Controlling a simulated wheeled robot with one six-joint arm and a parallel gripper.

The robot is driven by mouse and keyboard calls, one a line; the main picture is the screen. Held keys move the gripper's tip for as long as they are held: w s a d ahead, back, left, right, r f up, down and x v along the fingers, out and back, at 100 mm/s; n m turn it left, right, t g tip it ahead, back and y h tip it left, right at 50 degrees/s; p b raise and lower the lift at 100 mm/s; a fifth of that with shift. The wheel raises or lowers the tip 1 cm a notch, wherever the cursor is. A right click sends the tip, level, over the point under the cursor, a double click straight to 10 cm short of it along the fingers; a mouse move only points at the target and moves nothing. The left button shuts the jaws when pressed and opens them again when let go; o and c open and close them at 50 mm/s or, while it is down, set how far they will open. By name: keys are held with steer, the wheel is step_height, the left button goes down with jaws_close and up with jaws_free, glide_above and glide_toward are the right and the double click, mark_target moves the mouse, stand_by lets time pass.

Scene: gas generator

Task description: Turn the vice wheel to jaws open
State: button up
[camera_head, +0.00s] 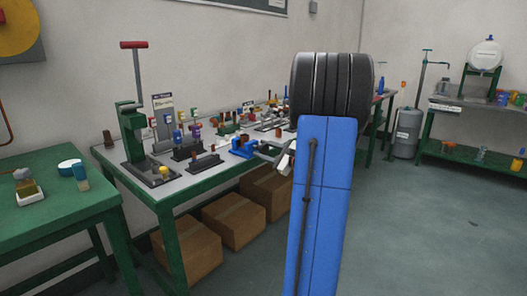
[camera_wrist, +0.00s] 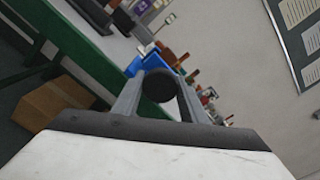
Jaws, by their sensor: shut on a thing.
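The blue vice (camera_head: 243,147) sits at the front edge of the green-framed workbench in the head view. It also shows in the wrist view (camera_wrist: 150,62), just beyond my fingers. My gripper (camera_head: 268,151) reaches the vice from the right, partly hidden behind my blue arm. In the wrist view my gripper (camera_wrist: 160,88) has its two grey fingers on either side of the dark round vice wheel (camera_wrist: 158,85) and is shut on it. The wheel faces the wrist camera and hides much of the vice behind it. The jaw gap cannot be made out.
The workbench top (camera_head: 171,177) carries a green press (camera_head: 130,130) and several small fixtures close to the vice. Cardboard boxes (camera_head: 235,219) stand under the bench. Another green table (camera_head: 50,213) is at the left. The floor at the right (camera_head: 440,230) is clear.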

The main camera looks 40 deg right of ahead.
steer(key=shift+n, duration=0.6)
steer(key=o, duration=1.1)
steer(key=shift+c, duration=0.2)
steer(key=s+d, duration=0.1)
steer(key=s, duration=1.6)
steer(key=shift+s+d, duration=0.2)
